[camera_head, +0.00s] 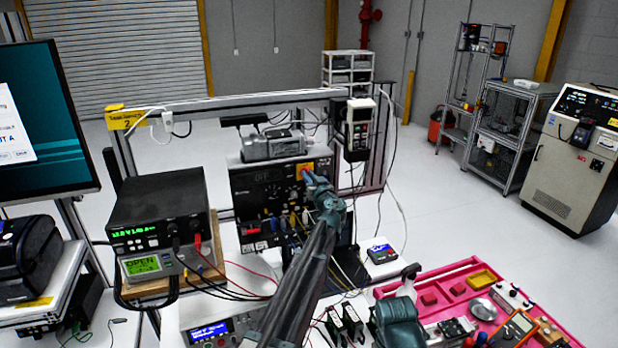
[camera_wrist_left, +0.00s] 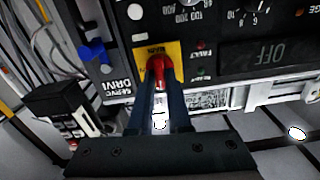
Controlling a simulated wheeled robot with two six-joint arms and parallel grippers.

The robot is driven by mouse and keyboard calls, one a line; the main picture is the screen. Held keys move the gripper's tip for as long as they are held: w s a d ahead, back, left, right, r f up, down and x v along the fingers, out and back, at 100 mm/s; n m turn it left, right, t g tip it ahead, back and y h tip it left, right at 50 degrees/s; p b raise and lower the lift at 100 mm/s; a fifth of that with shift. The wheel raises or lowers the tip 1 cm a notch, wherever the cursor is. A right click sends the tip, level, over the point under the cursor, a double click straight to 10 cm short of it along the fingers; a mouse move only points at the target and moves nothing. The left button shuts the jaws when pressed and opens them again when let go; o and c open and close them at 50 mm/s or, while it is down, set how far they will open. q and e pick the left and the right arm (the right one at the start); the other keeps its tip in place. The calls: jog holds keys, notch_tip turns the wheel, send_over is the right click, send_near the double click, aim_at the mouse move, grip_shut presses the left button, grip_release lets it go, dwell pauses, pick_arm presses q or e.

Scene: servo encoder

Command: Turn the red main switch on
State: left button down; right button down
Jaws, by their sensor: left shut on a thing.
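The red main switch (camera_wrist_left: 158,70) sits on a yellow plate (camera_wrist_left: 174,51) on the front of the black servo drive panel. My left gripper (camera_wrist_left: 160,88) is shut on the red switch, its two dark fingers on either side of it. The panel's dark display (camera_wrist_left: 268,55) reads OFF, upside down in the wrist view.
A handheld pendant (camera_head: 357,130) hangs just right of the panel. A black power supply (camera_head: 160,215) with red and black leads stands at left. A pink tray (camera_head: 470,268) with parts and a multimeter lies at right. Loose cables run below the panel.

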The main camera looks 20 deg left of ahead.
pick_arm(q)
jog(key=shift+w+d+f+m, duration=0.1)
jog(key=shift+f+m, duration=0.05)
jog(key=shift+m, duration=4.05)
jog(key=shift+d+f+m, duration=0.1)
jog(key=shift+m, duration=4.1)
jog(key=c, duration=0.9)
grip_release()
jog(key=shift+o, duration=0.2)
